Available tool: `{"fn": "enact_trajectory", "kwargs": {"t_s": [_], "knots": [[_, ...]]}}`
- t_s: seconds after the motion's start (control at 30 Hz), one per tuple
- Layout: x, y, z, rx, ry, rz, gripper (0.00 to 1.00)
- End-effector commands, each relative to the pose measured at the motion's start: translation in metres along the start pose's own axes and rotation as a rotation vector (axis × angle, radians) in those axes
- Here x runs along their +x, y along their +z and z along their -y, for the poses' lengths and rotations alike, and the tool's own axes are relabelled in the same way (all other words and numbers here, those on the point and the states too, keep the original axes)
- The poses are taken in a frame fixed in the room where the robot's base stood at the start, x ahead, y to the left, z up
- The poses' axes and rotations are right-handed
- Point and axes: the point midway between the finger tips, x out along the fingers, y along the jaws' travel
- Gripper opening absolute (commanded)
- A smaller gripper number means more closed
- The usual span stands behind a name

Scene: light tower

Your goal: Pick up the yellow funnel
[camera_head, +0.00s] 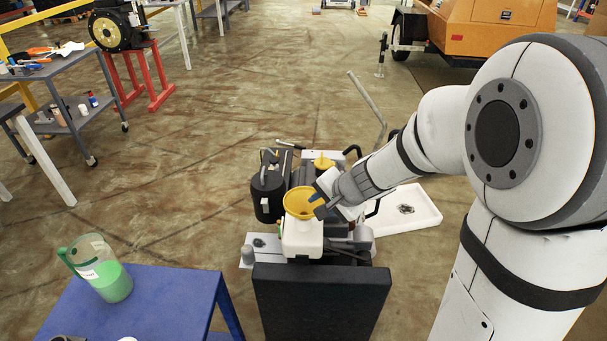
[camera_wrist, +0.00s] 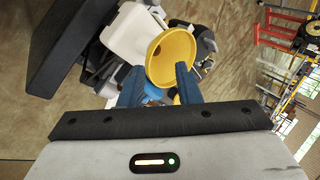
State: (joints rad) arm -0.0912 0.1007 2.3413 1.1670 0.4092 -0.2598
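The yellow funnel (camera_head: 299,202) sits wide mouth up on the white tank (camera_head: 302,238) of the small machine. In the wrist view the funnel (camera_wrist: 172,52) shows its round rim and the hole inside, just beyond my fingertips. My gripper (camera_head: 319,200) is at the right side of the funnel in the head view. In the wrist view the blue fingers of my gripper (camera_wrist: 158,82) are spread apart. One finger overlaps the funnel's rim in the picture; I cannot tell whether it touches. The funnel's spout is hidden.
The machine has a black cylinder (camera_head: 267,190), a yellow cap (camera_head: 323,162) and a raised handle (camera_head: 368,100). A blue table (camera_head: 165,300) at the front left bears a jug of green liquid (camera_head: 110,278). A white tray (camera_head: 405,212) lies right of the machine. Open floor lies behind.

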Motion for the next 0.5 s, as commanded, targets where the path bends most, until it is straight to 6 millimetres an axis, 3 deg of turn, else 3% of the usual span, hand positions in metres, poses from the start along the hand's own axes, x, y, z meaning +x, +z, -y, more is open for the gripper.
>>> {"fn": "enact_trajectory", "kwargs": {"t_s": [0.03, 0.13, 0.5], "knots": [[0.016, -0.006, -0.002, 0.062, 0.005, -0.014, 0.30], [0.037, -0.017, -0.005, 0.165, 0.014, -0.051, 0.30], [0.079, -0.027, -0.014, 0.263, 0.030, -0.088, 0.30]]}}
